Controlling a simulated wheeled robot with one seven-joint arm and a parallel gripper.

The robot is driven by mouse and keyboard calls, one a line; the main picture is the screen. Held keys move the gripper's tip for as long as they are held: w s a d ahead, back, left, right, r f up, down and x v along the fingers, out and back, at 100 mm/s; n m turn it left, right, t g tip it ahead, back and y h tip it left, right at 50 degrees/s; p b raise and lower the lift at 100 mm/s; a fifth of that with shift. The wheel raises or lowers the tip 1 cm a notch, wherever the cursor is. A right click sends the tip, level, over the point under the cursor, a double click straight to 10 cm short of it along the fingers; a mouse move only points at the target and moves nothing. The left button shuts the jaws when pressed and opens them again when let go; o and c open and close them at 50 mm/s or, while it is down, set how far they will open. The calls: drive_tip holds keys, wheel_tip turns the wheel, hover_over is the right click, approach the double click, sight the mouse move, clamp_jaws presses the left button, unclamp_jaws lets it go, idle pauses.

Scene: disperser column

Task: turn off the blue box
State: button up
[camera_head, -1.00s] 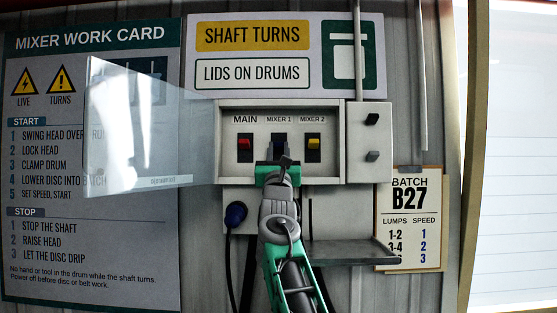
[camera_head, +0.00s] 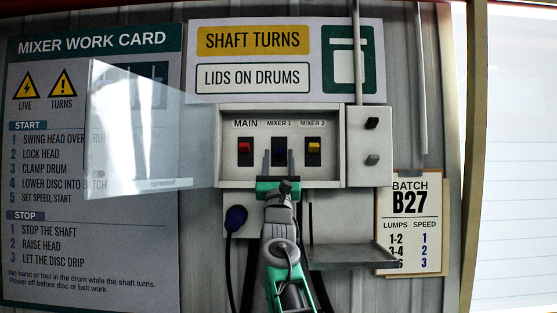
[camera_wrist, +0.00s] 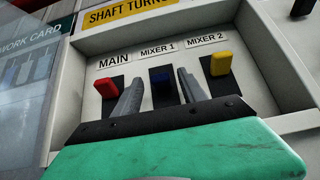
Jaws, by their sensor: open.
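A dark blue switch (camera_head: 279,152) sits under the label MIXER 1, in the middle of a row of three in a grey panel box (camera_head: 341,112). It also shows in the wrist view (camera_wrist: 161,91), where its lower part is hard to make out. My gripper (camera_head: 279,156) is open in front of it. In the wrist view my two grey fingers (camera_wrist: 160,88) stand on either side of the blue switch, apart from each other. I cannot tell whether they touch it. The blue switch's on or off position is unclear.
A red switch (camera_wrist: 107,88) under MAIN is close left, and a yellow switch (camera_wrist: 220,64) under MIXER 2 close right. A clear cover (camera_head: 140,130) is swung open to the left. A blue plug (camera_head: 235,216) hangs below, beside a grey shelf (camera_head: 350,255).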

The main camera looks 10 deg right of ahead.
drive_tip(key=s+a+f+b, duration=0.1)
drive_tip(key=s+f+b, duration=0.1)
drive_tip(key=s+b, duration=0.5)
drive_tip(key=s+a+f+b, duration=0.2)
drive_tip(key=s+b, duration=0.6)
drive_tip(key=b, duration=0.1)
drive_tip(key=shift+b, duration=0.4)
drive_tip(key=shift+r, duration=0.1)
